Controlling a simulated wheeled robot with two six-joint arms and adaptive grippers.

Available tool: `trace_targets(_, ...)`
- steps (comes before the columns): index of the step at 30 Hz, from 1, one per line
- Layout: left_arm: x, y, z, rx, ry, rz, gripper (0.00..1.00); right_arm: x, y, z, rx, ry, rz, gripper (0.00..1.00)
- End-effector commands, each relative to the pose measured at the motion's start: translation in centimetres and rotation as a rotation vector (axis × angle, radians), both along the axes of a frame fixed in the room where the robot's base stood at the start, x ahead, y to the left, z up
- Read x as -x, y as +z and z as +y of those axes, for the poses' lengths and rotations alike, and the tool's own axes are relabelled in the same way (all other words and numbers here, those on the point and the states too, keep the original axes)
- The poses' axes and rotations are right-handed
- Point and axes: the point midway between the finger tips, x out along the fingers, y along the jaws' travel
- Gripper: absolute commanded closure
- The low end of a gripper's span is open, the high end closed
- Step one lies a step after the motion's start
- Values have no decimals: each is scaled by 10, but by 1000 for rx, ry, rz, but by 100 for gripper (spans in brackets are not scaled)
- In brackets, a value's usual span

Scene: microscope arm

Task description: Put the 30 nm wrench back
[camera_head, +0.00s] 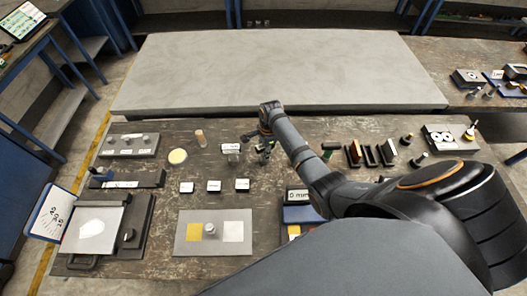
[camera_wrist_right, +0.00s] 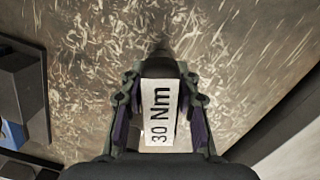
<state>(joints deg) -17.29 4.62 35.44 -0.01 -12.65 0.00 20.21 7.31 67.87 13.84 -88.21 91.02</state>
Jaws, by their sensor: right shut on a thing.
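My right gripper (camera_head: 265,143) is over the middle of the worn brown table (camera_head: 300,130), towards its far side. In the right wrist view, my right gripper (camera_wrist_right: 160,105) is shut on the 30 Nm wrench (camera_wrist_right: 161,112). Its white label reading "30 Nm" faces the camera between the two fingers, and a dark end shows beyond it. Most of the wrench is hidden by the label and fingers. In the head view the wrench is too small to make out clearly. My left gripper is not in view.
A dark tray (camera_head: 148,181) and a labelled grey plate (camera_head: 112,151) lie on the left. Small white-topped blocks (camera_head: 213,186) stand mid-table. Dark upright holders (camera_head: 371,156) are on the right, by my arm. A raised grey slab (camera_head: 270,70) lies behind.

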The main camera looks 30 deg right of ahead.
Motion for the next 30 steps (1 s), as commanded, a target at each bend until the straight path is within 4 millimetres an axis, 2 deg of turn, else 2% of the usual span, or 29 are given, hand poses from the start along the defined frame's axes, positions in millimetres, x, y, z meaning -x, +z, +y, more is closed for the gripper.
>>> trace_targets(11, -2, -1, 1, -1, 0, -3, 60, -1, -4, 0, 0, 0, -3, 100)
trace_targets(12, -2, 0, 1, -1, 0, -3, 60, 0, -4, 0, 0, 0, -2, 64)
trace_targets(16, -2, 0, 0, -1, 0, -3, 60, 0, -4, 0, 0, 0, -2, 46)
trace_targets(25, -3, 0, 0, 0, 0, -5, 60, 0, -3, 0, 0, 0, -2, 46)
trace_targets(28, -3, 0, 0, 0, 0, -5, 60, -1, 6, -1, 1, 0, -4, 46)
trace_targets(30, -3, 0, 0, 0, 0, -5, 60, -1, 20, -3, 1, -1, -6, 46)
